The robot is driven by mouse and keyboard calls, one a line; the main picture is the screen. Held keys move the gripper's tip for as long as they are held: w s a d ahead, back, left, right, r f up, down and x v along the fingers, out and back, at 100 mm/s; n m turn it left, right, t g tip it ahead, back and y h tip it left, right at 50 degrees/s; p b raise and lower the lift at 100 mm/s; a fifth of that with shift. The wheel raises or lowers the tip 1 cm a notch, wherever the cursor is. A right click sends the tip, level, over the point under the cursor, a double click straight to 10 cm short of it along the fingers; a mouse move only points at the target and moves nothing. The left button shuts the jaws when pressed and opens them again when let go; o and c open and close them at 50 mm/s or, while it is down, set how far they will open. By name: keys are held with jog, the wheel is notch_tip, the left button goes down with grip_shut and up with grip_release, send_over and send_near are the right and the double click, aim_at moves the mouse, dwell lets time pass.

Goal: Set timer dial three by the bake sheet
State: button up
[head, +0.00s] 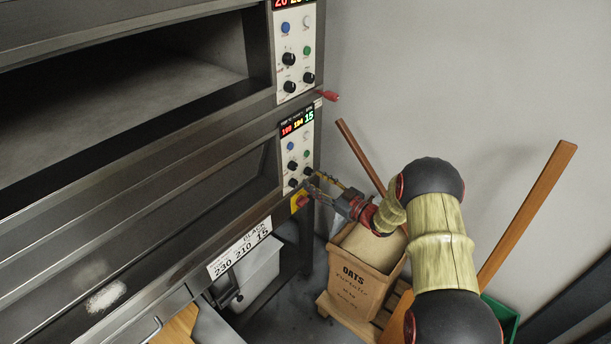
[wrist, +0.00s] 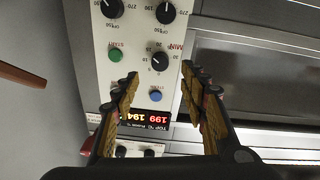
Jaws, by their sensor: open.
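The timer dial is a black knob with a MIN scale (wrist: 160,62) on the oven's lower control panel (head: 285,157). It also shows small in the head view (head: 292,166); its exact pointer setting is too small to read. The bake sheet (head: 239,248) is a white card on the oven front reading 230 210 15. The red and green display (head: 297,123) reads 199, 194 and 15. My gripper (head: 314,184) is open and empty in front of this panel. In the wrist view its fingers (wrist: 160,82) stand either side of the timer dial, apart from it.
A green START button (wrist: 115,54), a blue button (wrist: 156,96) and two more knobs (wrist: 110,8) (wrist: 165,12) sit close around the dial. An upper panel (head: 297,38) is above. An OATS sack (head: 362,280) and wooden handles (head: 527,212) stand at the right.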

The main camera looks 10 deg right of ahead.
jog(key=shift+v, duration=1.65)
